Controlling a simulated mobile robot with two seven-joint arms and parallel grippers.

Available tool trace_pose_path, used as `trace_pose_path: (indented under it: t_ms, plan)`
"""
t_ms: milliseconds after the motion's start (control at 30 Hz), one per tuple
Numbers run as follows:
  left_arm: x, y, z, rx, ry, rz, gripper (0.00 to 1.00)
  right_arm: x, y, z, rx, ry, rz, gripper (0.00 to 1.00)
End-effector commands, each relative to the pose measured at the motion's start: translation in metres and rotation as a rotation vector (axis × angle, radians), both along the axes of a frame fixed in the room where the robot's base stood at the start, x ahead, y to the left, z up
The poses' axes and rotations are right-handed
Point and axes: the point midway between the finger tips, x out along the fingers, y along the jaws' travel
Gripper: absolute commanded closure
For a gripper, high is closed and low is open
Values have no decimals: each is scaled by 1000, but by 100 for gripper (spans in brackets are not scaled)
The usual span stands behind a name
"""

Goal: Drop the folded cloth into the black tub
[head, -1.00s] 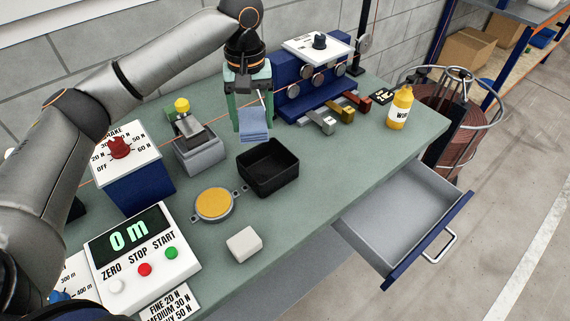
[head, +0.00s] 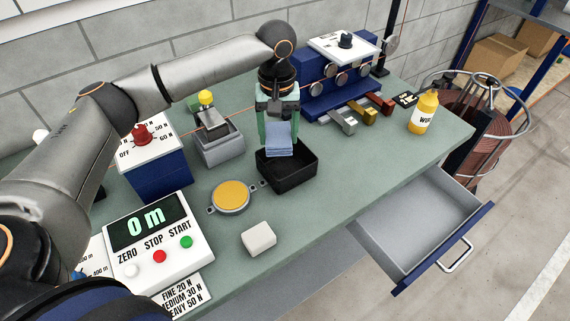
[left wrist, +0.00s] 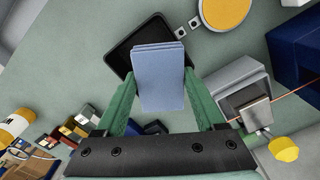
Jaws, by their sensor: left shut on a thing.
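The folded cloth (head: 279,140) is a light blue stack held upright in my left gripper (head: 278,135). The gripper's green fingers are shut on it. The black tub (head: 297,177) is an open square container on the bench, and the cloth hangs over its back left part in the head view. The cloth's lower edge hides part of the tub's back rim; I cannot tell exactly how high above the tub it is. In the left wrist view the cloth (left wrist: 161,78) covers part of the tub (left wrist: 122,52). My right gripper is not in view.
A round yellow pad (head: 231,195) and a white block (head: 258,238) lie in front of the tub. A grey device with a yellow knob (head: 217,140) stands to its left. A blue unit with clamps (head: 335,85) is behind. An open drawer (head: 420,220) juts out at right.

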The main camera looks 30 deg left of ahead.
Motion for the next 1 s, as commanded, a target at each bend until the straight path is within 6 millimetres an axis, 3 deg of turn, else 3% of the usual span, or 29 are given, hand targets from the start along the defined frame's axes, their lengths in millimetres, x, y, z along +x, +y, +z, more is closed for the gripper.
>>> trace_pose_path:
  t_ms: [67, 100, 333, 667, 767, 1000]
  plan:
    - [0, 0, 0, 0, 0, 0, 81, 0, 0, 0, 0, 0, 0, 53]
    - [0, 0, 0, 0, 0, 0, 25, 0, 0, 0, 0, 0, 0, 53]
    - [0, 0, 0, -1, 0, 0, 0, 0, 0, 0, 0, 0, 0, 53]
    - [1, -1, 6, -2, -3, 0, 0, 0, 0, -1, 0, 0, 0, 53]
    - [1, -1, 20, -2, -4, 0, 0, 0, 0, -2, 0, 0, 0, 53]
    - [1, -1, 72, -3, -5, 1, 0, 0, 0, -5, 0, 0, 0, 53]
